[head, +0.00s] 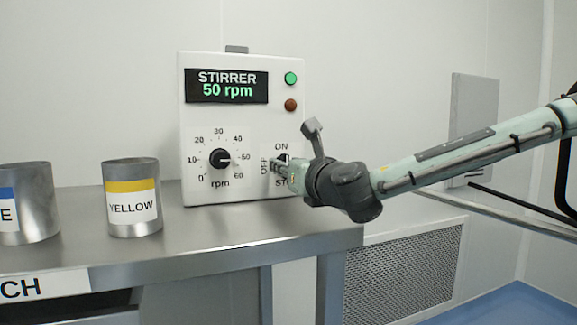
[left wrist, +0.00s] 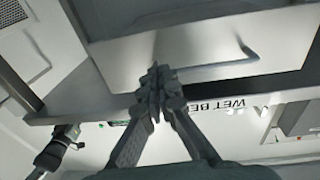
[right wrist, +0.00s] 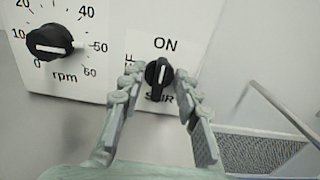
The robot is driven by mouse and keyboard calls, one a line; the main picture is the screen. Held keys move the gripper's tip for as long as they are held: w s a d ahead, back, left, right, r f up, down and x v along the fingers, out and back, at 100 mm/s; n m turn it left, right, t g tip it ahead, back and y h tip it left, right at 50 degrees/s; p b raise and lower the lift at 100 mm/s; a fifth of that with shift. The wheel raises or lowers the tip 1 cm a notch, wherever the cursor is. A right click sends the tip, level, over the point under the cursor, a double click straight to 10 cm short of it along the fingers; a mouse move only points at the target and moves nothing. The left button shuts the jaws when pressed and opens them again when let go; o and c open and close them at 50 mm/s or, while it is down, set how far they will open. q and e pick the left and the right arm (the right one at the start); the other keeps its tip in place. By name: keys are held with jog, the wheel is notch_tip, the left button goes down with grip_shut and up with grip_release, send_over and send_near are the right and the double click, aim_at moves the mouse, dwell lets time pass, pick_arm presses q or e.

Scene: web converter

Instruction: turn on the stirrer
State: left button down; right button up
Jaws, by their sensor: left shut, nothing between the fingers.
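The stirrer panel (head: 240,125) is a white box on the bench against the wall. Its display (head: 227,86) reads "STIRRER 50 rpm". A bright green lamp (head: 291,78) sits above a dull brown-red one (head: 291,105). The black switch knob (right wrist: 158,74) has ON above it and a partly hidden OFF at its left; its grip stands upright, in line with ON. My right gripper (right wrist: 158,82) is open, with one finger on each side of the knob; contact is unclear. My left gripper (left wrist: 156,78) is shut and empty in the left wrist view, outside the head view.
The rpm dial (head: 220,158) left of the switch points near 50. A YELLOW-labelled metal can (head: 132,178) and another can (head: 28,200) stand on the steel bench (head: 230,225). A vent grille (head: 405,275) lies lower right.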

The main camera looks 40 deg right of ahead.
notch_tip(320, 180, up, 10)
dwell(0.4)
jog(key=shift+f, duration=0.1)
dwell(0.4)
